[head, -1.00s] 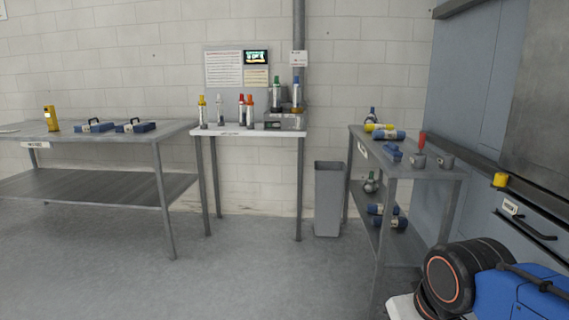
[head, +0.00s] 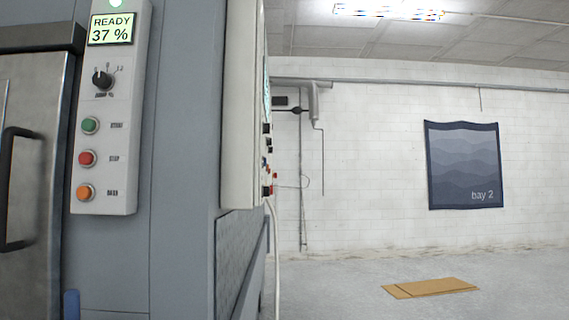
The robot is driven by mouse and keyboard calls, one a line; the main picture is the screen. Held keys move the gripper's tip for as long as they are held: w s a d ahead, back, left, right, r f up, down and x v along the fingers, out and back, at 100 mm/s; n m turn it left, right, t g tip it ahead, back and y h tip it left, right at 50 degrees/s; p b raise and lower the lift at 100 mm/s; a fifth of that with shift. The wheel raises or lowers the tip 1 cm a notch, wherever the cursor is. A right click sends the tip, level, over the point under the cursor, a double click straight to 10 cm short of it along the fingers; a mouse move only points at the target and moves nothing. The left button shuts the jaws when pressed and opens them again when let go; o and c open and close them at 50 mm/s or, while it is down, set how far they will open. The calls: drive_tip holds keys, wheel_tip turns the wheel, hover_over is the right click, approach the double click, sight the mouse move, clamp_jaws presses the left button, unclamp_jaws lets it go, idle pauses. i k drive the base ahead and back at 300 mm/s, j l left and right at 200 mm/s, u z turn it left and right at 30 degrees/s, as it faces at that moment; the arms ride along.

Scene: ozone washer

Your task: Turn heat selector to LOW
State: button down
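A white control panel (head: 112,120) is on the grey machine at the left of the head view. It carries a black rotary selector (head: 102,79) with small marks around it; its label is too small to read, so I cannot tell if it is the heat selector. A second control panel (head: 240,110) is seen almost edge-on around the machine's corner. Small dark knobs or buttons (head: 267,129) stick out from it, and their labels are hidden. My gripper is not in view.
A display (head: 110,29) reads READY 37 %. Green, red and orange buttons sit below the selector. A steel door with a black handle (head: 17,190) is at far left. A cable hangs from the second panel. Flat cardboard (head: 430,288) lies on otherwise open floor at right.

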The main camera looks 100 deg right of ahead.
sight(266, 126)
drive_tip(key=k+l+z, duration=0.35)
drive_tip(key=k, duration=0.25)
drive_tip(key=k+l+z, duration=0.3)
drive_tip(key=k+l, duration=0.2)
drive_tip(key=z, duration=1.8)
